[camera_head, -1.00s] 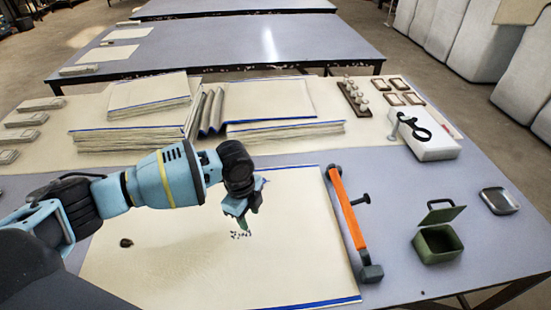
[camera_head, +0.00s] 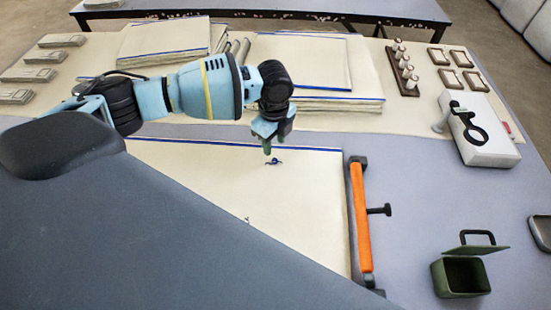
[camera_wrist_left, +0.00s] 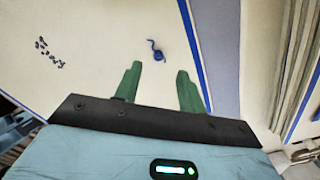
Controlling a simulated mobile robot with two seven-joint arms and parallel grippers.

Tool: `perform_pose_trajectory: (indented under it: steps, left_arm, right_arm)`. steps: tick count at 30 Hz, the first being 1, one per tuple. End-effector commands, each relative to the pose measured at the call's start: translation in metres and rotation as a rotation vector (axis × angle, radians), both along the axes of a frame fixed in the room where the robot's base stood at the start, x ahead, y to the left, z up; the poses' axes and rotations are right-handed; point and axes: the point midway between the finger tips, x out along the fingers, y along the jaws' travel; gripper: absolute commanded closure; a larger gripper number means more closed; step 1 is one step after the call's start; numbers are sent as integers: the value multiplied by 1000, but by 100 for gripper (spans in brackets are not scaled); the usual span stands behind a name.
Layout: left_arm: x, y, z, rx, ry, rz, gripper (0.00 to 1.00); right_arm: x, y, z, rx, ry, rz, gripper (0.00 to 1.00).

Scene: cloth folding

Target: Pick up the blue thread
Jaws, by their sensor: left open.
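The blue thread (camera_head: 273,161) is a small dark-blue tangle lying on the cream cloth (camera_head: 310,208), near its blue-edged far side. In the left wrist view the thread (camera_wrist_left: 157,52) lies ahead of the fingertips, in line with the gap between them. My left gripper (camera_head: 268,148) points down just above the thread in the head view. In the left wrist view its two green fingers (camera_wrist_left: 158,72) are apart with nothing between them. My right gripper is not in view.
Small dark bits (camera_wrist_left: 47,52) lie on the cloth. An orange bar (camera_head: 361,217) stands along the cloth's right edge. An open green box (camera_head: 460,277) is at the lower right. Stacks of folded cloth (camera_head: 318,104) lie behind my left gripper. My dark arm part covers the lower left.

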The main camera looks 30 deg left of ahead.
Motion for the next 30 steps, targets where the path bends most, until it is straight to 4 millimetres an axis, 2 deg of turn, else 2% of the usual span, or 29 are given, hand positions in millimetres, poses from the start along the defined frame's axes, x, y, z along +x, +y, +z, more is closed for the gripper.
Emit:
perform_pose_trajectory:
  steps: [2,8,19,28,30]
  left_arm:
    - [0,0,-9,0,1,0,60]
    - [-1,0,-13,0,0,-1,60]
    - [-5,-2,-59,-1,1,1,60]
    - [-5,-2,-62,-1,0,1,60]
    - [-5,-2,-62,-1,0,1,69]
  right_arm:
    - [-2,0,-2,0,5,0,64]
    - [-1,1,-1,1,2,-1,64]
    - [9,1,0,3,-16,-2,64]
    - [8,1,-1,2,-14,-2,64]
    - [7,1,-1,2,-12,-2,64]
